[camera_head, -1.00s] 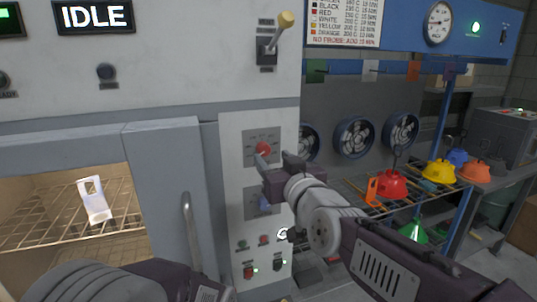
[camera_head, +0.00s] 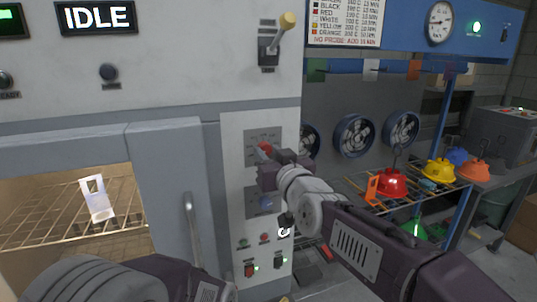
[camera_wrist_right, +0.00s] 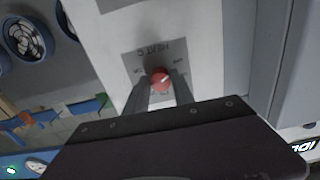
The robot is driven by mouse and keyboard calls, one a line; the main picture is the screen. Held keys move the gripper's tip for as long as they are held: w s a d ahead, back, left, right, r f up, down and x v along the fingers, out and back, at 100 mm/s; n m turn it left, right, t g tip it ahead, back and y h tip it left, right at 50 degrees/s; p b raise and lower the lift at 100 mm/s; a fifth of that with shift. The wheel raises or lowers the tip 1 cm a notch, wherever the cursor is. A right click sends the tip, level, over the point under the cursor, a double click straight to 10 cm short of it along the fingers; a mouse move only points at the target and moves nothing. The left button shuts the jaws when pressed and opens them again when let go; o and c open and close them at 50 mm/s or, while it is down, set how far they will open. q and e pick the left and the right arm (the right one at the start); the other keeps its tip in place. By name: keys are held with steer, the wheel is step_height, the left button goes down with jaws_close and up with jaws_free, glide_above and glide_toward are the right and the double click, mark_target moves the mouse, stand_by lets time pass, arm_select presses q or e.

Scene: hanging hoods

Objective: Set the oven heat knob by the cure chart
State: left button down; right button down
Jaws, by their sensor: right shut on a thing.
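The red heat knob (camera_head: 264,147) sits on a grey plate (camera_head: 250,136) on the oven's white control panel; it also shows in the right wrist view (camera_wrist_right: 160,78). My right gripper (camera_head: 268,154) is shut on the knob, with one finger on each side of it (camera_wrist_right: 161,90). The scale marks on the plate are too small to read. The cure chart (camera_head: 345,22) hangs at the top right, listing colours with temperatures and times. My left arm (camera_head: 130,285) shows at the bottom, but its gripper fingers do not show.
A blue-grey knob (camera_head: 265,203) and several buttons lie below. A yellow-tipped lever (camera_head: 287,22) juts out above. The oven is open at left, with a white piece (camera_head: 97,199) on its rack. Red (camera_head: 391,184), yellow (camera_head: 438,171) and orange (camera_head: 474,172) hoods sit on a rack at right.

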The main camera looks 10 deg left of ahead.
steer(key=shift+f, duration=0.1)
steer(key=m+b, duration=0.1)
steer(key=m, duration=0.2)
steer(key=shift+m+b, duration=0.7)
steer(key=shift+m, duration=1.5)
steer(key=c, duration=1.1)
jaws_free()
